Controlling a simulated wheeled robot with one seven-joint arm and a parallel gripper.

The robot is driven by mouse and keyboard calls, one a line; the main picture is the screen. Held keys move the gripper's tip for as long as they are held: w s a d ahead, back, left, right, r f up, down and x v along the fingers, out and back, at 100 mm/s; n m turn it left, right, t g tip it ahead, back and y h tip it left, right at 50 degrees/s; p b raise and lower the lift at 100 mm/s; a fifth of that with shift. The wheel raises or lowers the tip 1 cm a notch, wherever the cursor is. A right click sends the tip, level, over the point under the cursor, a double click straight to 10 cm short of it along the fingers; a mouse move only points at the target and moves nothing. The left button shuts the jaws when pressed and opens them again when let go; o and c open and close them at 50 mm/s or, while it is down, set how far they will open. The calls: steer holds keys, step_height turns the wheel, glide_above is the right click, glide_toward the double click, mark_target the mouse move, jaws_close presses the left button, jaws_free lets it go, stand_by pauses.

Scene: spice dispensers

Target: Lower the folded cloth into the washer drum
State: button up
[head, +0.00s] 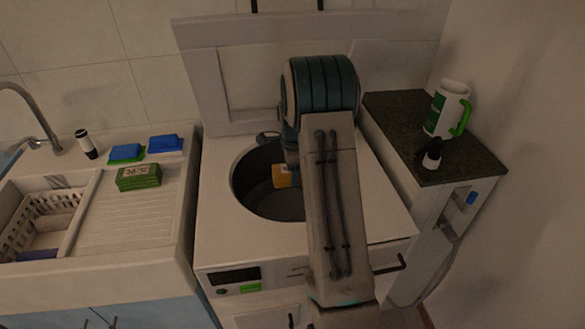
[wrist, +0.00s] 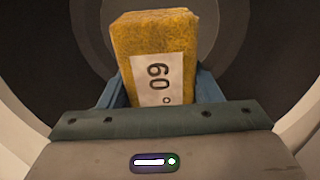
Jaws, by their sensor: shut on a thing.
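The folded cloth (wrist: 180,45) is a yellow-orange block with a white "60°" label in the wrist view. My gripper (wrist: 165,98) is shut on it, with a blue finger on each side. In the head view the cloth (head: 283,176) shows as a small orange patch inside the opening of the washer drum (head: 285,207). The drum is round, dark and open at the top. My arm covers the drum's right part and most of the gripper. Whether the cloth touches the drum's bottom I cannot tell.
The washer's lid (head: 215,85) stands raised behind the drum. On the left, a sink counter holds a green block (head: 138,177), blue and green cloths (head: 125,152) and a white basket (head: 55,205).

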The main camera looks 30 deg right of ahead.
steer(key=b, duration=1)
glide_toward(292, 215)
step_height(292, 215, down, 5)
steer(key=shift+d+f, duration=0.1)
steer(key=o, duration=1.1)
step_height(292, 215, up, 14)
steer(key=shift+f+p, duration=0.1)
steer(key=shift+p, duration=0.25)
